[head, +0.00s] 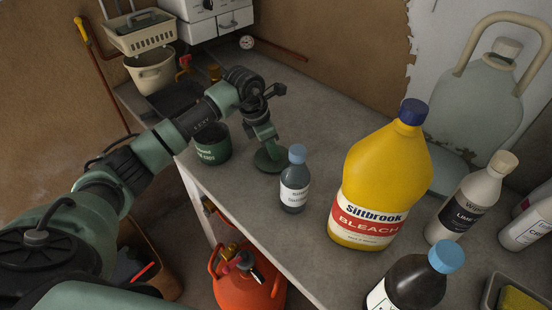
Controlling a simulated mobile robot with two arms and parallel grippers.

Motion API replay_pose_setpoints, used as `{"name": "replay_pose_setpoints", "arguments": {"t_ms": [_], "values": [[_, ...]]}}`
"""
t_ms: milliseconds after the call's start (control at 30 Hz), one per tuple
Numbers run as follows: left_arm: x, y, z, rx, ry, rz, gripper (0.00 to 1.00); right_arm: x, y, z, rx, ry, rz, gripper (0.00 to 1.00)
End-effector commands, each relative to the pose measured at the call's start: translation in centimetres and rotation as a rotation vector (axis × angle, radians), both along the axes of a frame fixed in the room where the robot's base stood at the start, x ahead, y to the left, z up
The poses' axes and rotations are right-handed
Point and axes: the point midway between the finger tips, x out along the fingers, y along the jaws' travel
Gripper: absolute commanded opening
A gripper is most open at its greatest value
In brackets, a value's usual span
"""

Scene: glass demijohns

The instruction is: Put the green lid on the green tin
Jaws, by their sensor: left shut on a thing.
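The green tin (212,146) stands upright on the grey worktop, near its left front edge, with white lettering on its side. The green lid (270,159) is a dark green disc to the right of the tin, just left of a small blue-capped bottle. My left gripper (268,145) points down and is shut on the lid. I cannot tell whether the lid touches the worktop. My right gripper is out of view.
The small blue-capped bottle (294,183) stands close beside the lid. A yellow bleach bottle (380,185), a dark bottle (412,285), a white-and-black bottle (468,202) and a large glass demijohn (478,105) crowd the right. An orange gas cylinder (248,280) is below the front edge.

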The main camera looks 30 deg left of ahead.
Motion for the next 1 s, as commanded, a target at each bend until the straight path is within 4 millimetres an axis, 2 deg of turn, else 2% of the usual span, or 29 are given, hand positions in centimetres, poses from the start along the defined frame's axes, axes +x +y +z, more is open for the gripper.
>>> {"name": "replay_pose_setpoints", "arguments": {"t_ms": [1000], "values": [[0.0, 0.0, 2.3, 0.0, 0.0, 0.0, 0.0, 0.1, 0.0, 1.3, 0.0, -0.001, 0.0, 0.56]]}}
